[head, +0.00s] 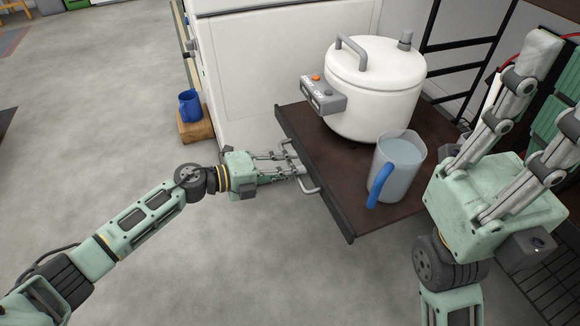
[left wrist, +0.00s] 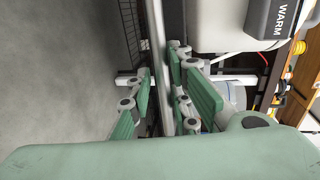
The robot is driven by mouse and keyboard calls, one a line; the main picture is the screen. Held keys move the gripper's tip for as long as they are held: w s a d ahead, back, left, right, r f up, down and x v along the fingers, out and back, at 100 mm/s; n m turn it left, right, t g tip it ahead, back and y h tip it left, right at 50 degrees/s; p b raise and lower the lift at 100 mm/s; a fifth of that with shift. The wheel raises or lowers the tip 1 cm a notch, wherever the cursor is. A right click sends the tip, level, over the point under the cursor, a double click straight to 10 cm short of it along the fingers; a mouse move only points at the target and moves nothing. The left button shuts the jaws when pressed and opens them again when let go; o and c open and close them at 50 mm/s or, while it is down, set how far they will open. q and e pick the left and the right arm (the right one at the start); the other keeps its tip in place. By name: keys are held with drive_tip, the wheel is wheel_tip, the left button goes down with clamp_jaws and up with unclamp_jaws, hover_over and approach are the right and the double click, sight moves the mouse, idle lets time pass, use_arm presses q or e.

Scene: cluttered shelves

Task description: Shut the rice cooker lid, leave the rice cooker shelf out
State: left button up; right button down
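Part of the cooker with a "WARM" label (left wrist: 278,18) shows in the left wrist view. My left gripper (head: 291,163) is at the grey shelf handle (head: 310,188) on the front edge. My right gripper (head: 543,95) points up at the right, fingers spread and empty.
A clear jug with a blue handle (head: 399,165) stands on the shelf in front of the cooker, close to my right gripper. A blue mug (head: 189,105) sits on a wooden block (head: 195,127) at the left. The floor in front is clear.

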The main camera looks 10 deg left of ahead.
use_arm(q)
drive_tip(key=v, duration=1.2)
idle(0.3)
